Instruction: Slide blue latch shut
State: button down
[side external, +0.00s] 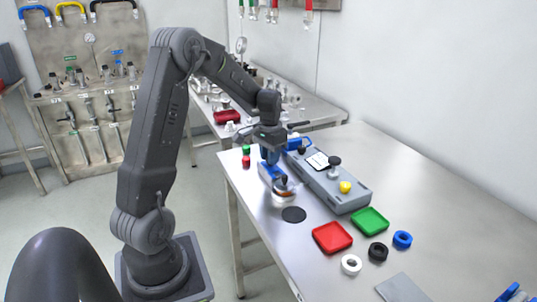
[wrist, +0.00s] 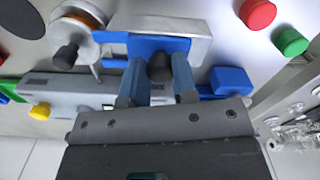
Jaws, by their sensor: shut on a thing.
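The blue latch (wrist: 150,44) is a blue bar on a pale metal plate (wrist: 190,20), with a dark round knob (wrist: 160,67). In the side external view the latch (side external: 268,172) is low beneath my gripper (side external: 269,157), near the table's left edge. In the wrist view my gripper's blue fingers (wrist: 159,82) stand on either side of the knob, shut on it. The bar's left end is beside a round metal part with an orange ring (wrist: 82,20). The fingers partly hide the knob and the bar's lower edge.
Red (side external: 332,237) and green (side external: 370,221) trays, rings and a black disc (side external: 293,214) lie nearer.

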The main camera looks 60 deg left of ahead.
jog(key=shift+d, duration=2)
jog(key=c, duration=0.9)
grip_release()
jog(key=shift+r, duration=0.1)
notch_tip(320, 180, up, 14)
jog(key=shift+f, duration=0.2)
jog(key=s+d+r+m+t, duration=0.1)
jog(key=s+d+r, duration=0.15)
jog(key=d, duration=0.45)
jog(key=s+d+r+t, duration=0.1)
jog(key=s+d, duration=0.2)
jog(key=d, duration=0.3)
jog(key=s+d+f+m+t, duration=0.2)
jog(key=s+d+f+t, duration=0.1)
jog(key=s+d, duration=0.7)
jog(key=shift+s+d+f+t, duration=0.2)
jog(key=shift+s+t, duration=0.1)
